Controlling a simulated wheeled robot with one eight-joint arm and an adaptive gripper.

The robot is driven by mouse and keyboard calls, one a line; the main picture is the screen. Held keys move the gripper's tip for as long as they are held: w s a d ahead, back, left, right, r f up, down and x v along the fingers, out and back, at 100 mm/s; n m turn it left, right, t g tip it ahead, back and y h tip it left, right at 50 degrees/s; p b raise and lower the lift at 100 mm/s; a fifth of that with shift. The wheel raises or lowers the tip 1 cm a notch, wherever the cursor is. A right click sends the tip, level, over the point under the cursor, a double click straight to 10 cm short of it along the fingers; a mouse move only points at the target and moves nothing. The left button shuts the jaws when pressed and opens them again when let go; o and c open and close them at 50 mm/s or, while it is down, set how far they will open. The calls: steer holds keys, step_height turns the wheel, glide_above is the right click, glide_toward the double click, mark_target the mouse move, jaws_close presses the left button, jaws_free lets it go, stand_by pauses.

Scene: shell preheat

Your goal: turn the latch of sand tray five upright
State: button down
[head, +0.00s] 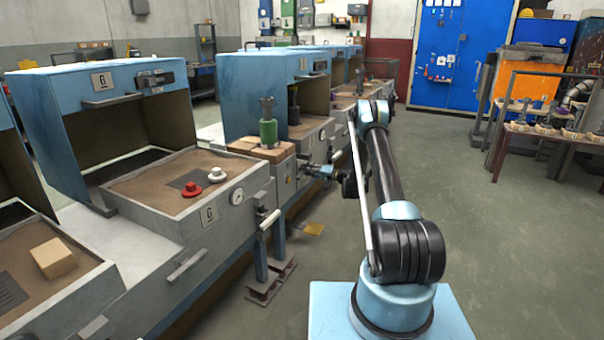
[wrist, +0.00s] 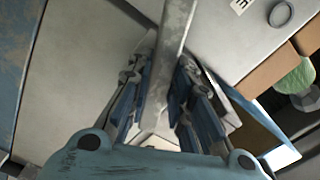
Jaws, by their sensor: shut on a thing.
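The tray of the second station (head: 312,138), beyond the nearer one labelled 6, has a grey front; I take it to be sand tray five, but its number is too small to read. My gripper (head: 330,172) is at that front, partly hidden by my arm. In the wrist view, my gripper (wrist: 163,88) has its blue-padded fingers on both sides of a flat grey metal bar, the latch (wrist: 177,30). It is shut on the latch. The latch runs from the top of the picture down between the fingers. Its lower end is hidden, and its tilt against the tray is unclear.
The tray labelled 6 (head: 203,214) stands nearer, with a red and a white knob on its sand. A green-bodied object (head: 268,128) stands on brown blocks (head: 262,150) between the stations. The floor (head: 470,235) on the right is clear.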

steer(key=n, duration=0.6)
steer(key=shift+s+a+n, duration=0.1)
steer(key=shift+a+n, duration=0.2)
steer(key=shift+a, duration=0.05)
steer(key=n, duration=0.6)
steer(key=shift+f, duration=0.1)
steer(key=shift+n, duration=0.4)
steer(key=c, duration=1.4)
jaws_free()
steer(key=shift+c, duration=0.2)
steer(key=shift+d, duration=0.25)
steer(key=v, duration=1.1)
steer(key=shift+d, duration=0.4)
